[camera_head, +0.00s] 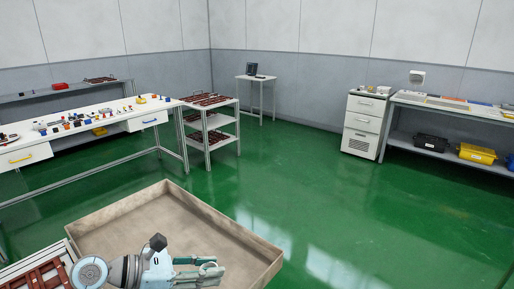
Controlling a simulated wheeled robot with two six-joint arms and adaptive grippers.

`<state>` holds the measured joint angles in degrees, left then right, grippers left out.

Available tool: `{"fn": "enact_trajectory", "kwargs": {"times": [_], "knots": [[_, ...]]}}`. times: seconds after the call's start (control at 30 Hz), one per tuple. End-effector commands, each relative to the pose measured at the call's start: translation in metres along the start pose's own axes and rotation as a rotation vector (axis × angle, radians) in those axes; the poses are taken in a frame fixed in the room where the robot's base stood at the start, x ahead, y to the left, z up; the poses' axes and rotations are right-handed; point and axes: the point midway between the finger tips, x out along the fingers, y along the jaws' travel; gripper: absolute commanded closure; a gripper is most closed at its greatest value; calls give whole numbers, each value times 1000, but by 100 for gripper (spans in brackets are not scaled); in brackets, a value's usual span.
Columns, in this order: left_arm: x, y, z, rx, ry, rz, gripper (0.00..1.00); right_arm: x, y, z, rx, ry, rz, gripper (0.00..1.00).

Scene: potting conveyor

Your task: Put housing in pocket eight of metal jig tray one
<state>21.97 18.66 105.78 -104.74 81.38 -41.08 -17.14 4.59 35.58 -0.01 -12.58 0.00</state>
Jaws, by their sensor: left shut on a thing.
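My left gripper (212,270) is at the bottom of the head view, in front of the inside of a large beige open box. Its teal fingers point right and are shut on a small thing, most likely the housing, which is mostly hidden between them. A tray with reddish-brown bars (40,277) shows at the bottom left corner, left of my gripper and cut off by the frame. I cannot tell whether it is metal jig tray one, and its pockets cannot be made out. My right gripper is not in view.
The beige box (225,222) has raised walls around my left gripper. A white workbench (85,120) with small parts stands at left, beside a shelf trolley (209,122) holding reddish-brown trays. A drawer cabinet (363,125) and bench stand at right. The green floor between is clear.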

Motion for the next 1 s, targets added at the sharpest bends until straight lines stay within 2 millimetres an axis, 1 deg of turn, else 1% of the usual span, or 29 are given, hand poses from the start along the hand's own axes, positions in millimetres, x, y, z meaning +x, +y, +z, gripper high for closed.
{"fn": "enact_trajectory", "kwargs": {"times": [0.17,0.27,0.37,0.4,0.5,0.6,0.67,0.77,0.9,1.0], "knots": [[-9,10,26,-24,-4,71,86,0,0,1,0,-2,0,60],[-19,17,44,-41,-6,116,86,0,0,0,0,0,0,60],[-40,24,59,-67,-7,181,86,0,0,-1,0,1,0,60],[-51,26,63,-78,-6,210,86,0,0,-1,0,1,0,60],[-75,24,68,-99,-7,263,86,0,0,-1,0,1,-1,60],[-94,17,67,-114,-7,290,86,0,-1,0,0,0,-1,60],[-103,9,65,-118,-5,296,86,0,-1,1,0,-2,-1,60],[-112,-9,56,-119,-2,285,86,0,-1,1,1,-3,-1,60],[-114,-40,30,-106,3,233,86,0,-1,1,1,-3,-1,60],[-113,-56,9,-92,4,197,86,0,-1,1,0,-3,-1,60]]}}
